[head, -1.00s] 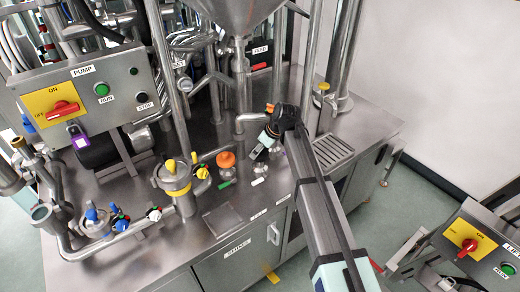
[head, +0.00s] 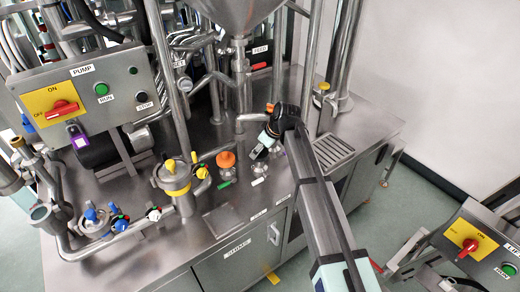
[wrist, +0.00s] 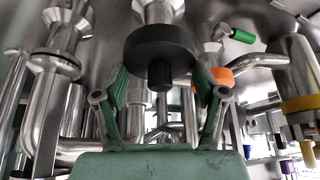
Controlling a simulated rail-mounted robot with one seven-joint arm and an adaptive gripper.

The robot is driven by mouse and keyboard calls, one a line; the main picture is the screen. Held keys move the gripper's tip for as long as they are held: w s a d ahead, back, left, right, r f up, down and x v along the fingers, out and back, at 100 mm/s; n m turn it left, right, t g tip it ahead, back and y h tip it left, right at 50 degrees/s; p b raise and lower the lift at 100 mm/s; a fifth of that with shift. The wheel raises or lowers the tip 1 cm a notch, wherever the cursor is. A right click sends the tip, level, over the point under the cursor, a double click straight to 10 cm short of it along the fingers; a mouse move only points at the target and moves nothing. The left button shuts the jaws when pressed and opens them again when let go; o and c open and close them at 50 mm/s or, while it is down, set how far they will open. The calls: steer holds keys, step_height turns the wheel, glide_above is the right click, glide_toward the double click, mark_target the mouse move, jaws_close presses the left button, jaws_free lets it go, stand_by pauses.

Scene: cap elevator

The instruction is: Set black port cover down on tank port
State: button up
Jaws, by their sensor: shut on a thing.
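The black port cover (wrist: 160,50) is a round dark disc with a short knob, in the middle of the wrist view. My gripper (wrist: 160,88) has its green finger pads on either side of the knob and is shut on it. A steel flanged port (wrist: 158,12) shows right behind the cover; I cannot tell whether the two touch. In the head view my gripper (head: 260,149) is low over the steel top, above a small steel port (head: 258,168). The cover cannot be made out there.
An orange-capped fitting (head: 226,160) with a green-handled valve (head: 225,184) stands left of my gripper. Farther left is a yellow-banded vessel (head: 177,190). A steel hopper (head: 238,14) and its pipes stand behind. A drain grate (head: 333,151) lies to the right.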

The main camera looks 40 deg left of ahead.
steer(key=shift+f, duration=0.35)
stand_by(0.3)
steer(key=shift+r, duration=0.45)
stand_by(0.4)
steer(key=shift+r+p, duration=1)
steer(key=shift+r, duration=1.75)
steer(key=shift+m, duration=0.3)
